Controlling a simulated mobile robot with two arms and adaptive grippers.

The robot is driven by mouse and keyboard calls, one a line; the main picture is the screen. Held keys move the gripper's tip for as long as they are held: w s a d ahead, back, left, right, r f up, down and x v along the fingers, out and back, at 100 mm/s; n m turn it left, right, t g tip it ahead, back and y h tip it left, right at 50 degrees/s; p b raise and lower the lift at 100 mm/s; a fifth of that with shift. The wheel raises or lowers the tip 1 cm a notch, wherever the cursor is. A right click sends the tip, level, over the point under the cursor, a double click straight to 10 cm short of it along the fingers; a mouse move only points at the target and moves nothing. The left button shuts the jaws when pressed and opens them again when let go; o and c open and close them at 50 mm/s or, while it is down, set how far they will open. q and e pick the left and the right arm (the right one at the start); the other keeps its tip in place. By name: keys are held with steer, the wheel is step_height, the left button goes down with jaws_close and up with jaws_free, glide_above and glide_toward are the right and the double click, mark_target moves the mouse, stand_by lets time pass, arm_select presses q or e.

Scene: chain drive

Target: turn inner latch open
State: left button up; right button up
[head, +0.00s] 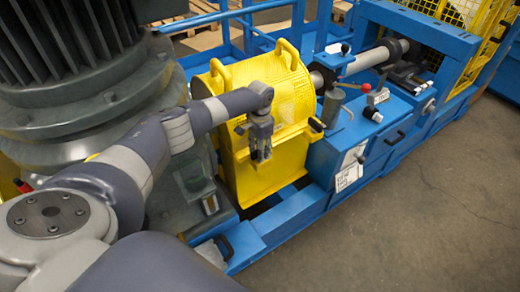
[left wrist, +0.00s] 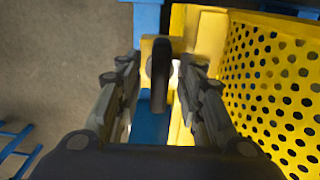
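A yellow perforated chain guard (head: 280,80) stands over the drive in the head view and shows at the right in the left wrist view (left wrist: 275,85). A dark latch handle (left wrist: 160,80) on a yellow bracket shows between my left gripper's fingers in the left wrist view. I take it to be the inner latch; the gripper hides it in the head view. My left gripper (head: 262,155) is in front of the guard's near side. In the left wrist view its fingers (left wrist: 160,70) are open on either side of the handle, with visible gaps. My right gripper is out of view.
Another dark latch (head: 316,124) sits at the guard's right edge. A large dark motor housing (head: 75,90) stands left. The blue machine frame (head: 285,218) runs below and right, with a shaft and a red-knobbed lever (head: 367,90). The floor at right is clear.

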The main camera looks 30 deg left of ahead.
arm_select(q)
steer(key=shift+c, duration=0.6)
jaws_close()
steer(key=m+b, duration=0.1)
steer(key=m, duration=0.2)
steer(key=shift+f+m, duration=0.1)
steer(key=shift+m, duration=0.3)
steer(key=m+b, duration=0.1)
steer(key=m, duration=0.3)
steer(key=shift+m, duration=0.3)
steer(key=m, duration=0.4)
steer(key=shift+m+b, duration=0.5)
steer(key=shift+m, duration=2.2)
